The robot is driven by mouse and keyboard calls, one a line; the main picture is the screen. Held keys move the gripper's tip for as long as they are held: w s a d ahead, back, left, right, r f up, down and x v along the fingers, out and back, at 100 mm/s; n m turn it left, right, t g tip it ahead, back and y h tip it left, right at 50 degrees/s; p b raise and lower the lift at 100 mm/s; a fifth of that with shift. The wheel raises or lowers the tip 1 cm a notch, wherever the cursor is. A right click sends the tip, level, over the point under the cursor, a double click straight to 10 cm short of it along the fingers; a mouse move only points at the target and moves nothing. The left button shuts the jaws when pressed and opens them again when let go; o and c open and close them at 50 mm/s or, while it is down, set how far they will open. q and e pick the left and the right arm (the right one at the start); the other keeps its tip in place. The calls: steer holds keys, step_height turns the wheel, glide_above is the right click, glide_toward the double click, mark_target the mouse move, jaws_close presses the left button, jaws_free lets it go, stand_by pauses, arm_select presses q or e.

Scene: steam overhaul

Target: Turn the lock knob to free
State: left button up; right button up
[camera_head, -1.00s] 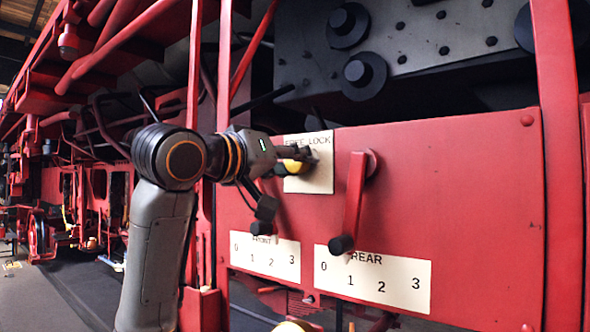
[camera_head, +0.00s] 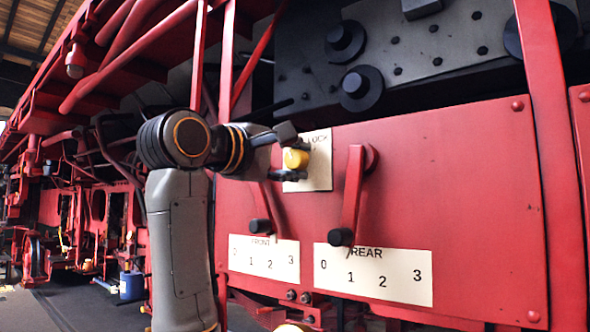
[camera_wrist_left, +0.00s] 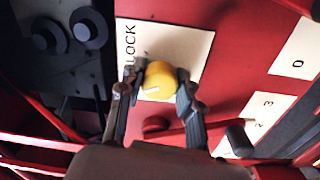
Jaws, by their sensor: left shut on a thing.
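The round yellow lock knob (camera_head: 296,159) sits on a cream plate (camera_head: 321,173) on the red panel. In the head view, part of the word LOCK shows on the plate, and my gripper hides the rest of the lettering. My left gripper (camera_head: 293,154) has one finger above the knob and one below. The left wrist view shows the knob (camera_wrist_left: 159,80) between the two fingertips (camera_wrist_left: 163,76), with the jaws shut on it. A short pale mark shows on the knob's face. My right gripper is not in view.
Dark round fittings (camera_head: 356,82) stand above. A red upright (camera_head: 545,150) is at right.

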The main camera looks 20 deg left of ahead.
arm_select(q)
steer(key=n+b, duration=0.1)
steer(key=n, duration=0.2)
steer(key=shift+n, duration=0.6)
steer(key=o, duration=1.2)
steer(key=shift+a, duration=0.1)
steer(key=shift+c, duration=0.2)
steer(key=shift+s, duration=0.1)
steer(key=v, duration=1.2)
